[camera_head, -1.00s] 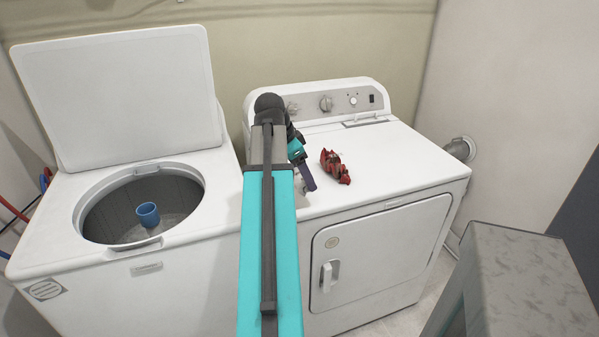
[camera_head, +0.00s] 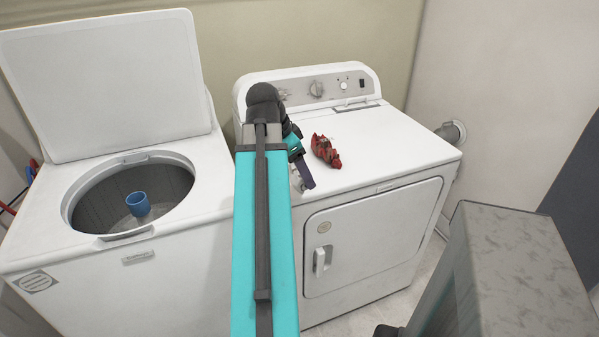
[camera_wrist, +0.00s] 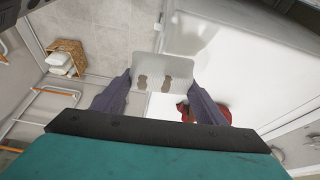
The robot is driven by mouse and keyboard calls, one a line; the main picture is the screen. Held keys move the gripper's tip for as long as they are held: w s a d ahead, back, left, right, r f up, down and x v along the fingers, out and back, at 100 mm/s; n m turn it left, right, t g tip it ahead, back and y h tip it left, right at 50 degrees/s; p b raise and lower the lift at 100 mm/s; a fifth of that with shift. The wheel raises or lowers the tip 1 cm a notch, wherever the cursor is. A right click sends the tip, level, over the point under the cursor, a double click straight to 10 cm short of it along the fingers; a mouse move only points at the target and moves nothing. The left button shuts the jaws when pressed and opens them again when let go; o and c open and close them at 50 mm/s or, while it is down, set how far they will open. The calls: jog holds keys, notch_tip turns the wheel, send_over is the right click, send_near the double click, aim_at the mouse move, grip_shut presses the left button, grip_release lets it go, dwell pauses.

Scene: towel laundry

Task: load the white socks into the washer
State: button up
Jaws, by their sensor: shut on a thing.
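The washer (camera_head: 120,255) stands at the left with its lid up and its round tub (camera_head: 85,212) open. My gripper (camera_head: 303,180) is over the left front part of the dryer top in the head view, partly hidden by my arm. In the wrist view my gripper (camera_wrist: 158,92) is shut on a pale, whitish piece with two brown patches. It looks like the white socks (camera_wrist: 150,100), hanging between the fingertips. In the head view only a small whitish bit shows beside the fingers.
The dryer (camera_head: 400,140) stands right of the washer, its front door shut. A crumpled red cloth thing (camera_head: 326,151) lies on its top, close to my gripper. A blue cup-like part (camera_head: 138,203) is in the washer tub. A wicker basket (camera_wrist: 75,48) with white items stands on the floor.

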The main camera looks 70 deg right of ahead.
dwell(0.3)
jog(key=shift+w, duration=0.1)
